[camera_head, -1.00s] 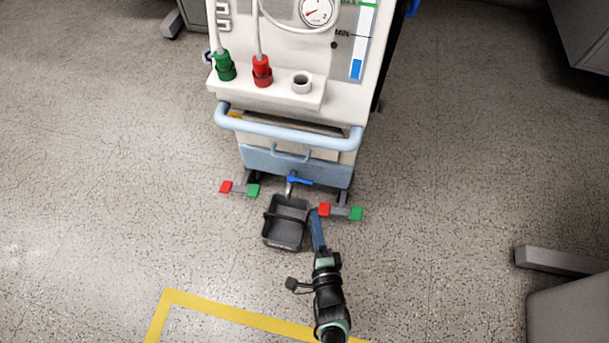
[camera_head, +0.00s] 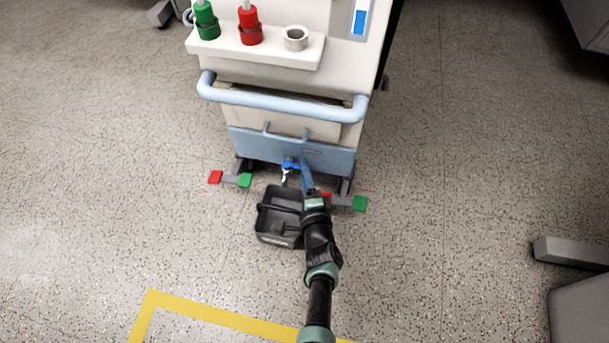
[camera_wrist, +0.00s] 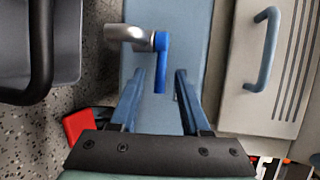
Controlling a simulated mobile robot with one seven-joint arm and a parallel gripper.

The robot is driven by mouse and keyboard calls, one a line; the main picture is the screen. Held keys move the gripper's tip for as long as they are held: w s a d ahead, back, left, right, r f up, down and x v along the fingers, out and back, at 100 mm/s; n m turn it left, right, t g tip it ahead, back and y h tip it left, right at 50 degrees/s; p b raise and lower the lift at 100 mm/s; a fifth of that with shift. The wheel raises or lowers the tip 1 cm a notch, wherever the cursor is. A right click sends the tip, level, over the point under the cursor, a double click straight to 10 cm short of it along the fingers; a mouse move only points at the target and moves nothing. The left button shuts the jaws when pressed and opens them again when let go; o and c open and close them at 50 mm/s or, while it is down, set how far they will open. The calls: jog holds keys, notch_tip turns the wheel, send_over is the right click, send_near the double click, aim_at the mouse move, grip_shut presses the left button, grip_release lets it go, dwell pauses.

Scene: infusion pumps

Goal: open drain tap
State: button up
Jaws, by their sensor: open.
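The drain tap has a blue lever (camera_wrist: 160,62) and a metal spout (camera_wrist: 126,34) in the wrist view. In the head view the blue tap lever (camera_head: 291,164) is at the bottom front of the machine, above the tray, partly beside my gripper. My gripper (camera_wrist: 154,86) is open, with its two blue fingers on either side of the lever's lower end; I cannot tell whether either touches it. In the head view my gripper (camera_head: 306,168) reaches the machine's lower front, just right of the tap.
A dark grey tray (camera_head: 262,220) stands on the floor below the tap, left of my arm. Red and green pedals (camera_head: 245,180) flank the machine's base. A blue push bar (camera_head: 285,103) and a drawer handle (camera_head: 286,133) sit above. Open floor lies left and right.

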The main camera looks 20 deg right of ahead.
jog(key=shift+w, duration=0.15)
grip_shut()
